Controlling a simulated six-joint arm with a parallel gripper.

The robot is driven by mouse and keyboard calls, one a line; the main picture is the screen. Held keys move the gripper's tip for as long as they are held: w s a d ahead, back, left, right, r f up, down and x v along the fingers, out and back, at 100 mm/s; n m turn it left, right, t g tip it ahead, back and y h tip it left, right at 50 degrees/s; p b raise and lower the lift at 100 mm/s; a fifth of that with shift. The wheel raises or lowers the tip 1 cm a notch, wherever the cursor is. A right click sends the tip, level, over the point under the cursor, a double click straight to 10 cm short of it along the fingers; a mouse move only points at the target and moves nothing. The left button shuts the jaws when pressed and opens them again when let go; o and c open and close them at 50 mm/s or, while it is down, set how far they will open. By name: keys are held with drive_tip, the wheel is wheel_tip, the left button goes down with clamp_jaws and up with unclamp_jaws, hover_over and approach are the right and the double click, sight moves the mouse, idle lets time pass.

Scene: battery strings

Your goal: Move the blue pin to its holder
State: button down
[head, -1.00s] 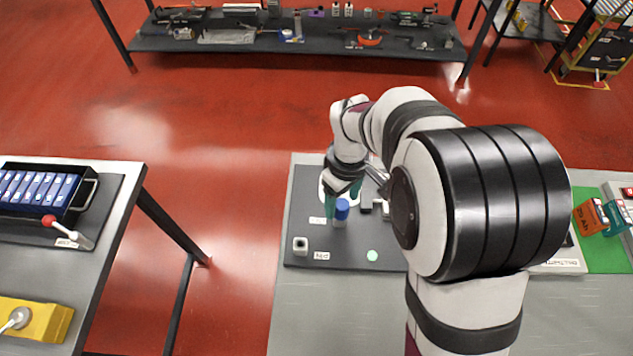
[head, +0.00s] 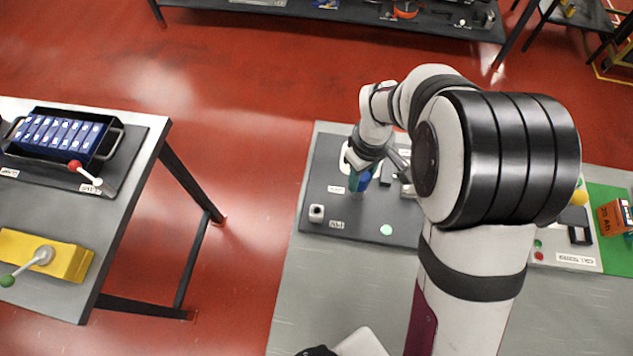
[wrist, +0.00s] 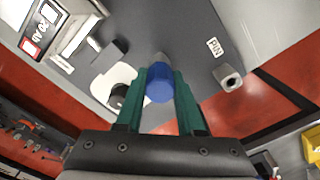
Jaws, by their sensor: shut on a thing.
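My gripper (head: 361,182) is shut on the blue pin (head: 366,177). In the wrist view the round blue end of the pin (wrist: 160,84) sits between the two green fingers (wrist: 159,92), with a grey part showing beyond it. Whether the pin touches the dark board is not clear. The holder is a small pale block with a dark hole (head: 316,213), beside a label on the dark board. It also shows in the wrist view (wrist: 228,78), to the right of the pin and apart from it.
The dark board (head: 345,222) carries a green dot (head: 386,230) and a white round piece with a dark centre (wrist: 116,92). Grey blocks stand close to the gripper. The board between pin and holder looks clear. A separate table with a blue-celled tray (head: 58,137) is at left.

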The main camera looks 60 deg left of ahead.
drive_tip(key=shift+r, duration=2.4)
drive_tip(key=shift+r, duration=2.5)
drive_tip(key=s, duration=1)
drive_tip(key=shift+s+a+r, duration=0.3)
drive_tip(key=shift+a+r, duration=0.05)
drive_tip(key=shift+r, duration=0.05)
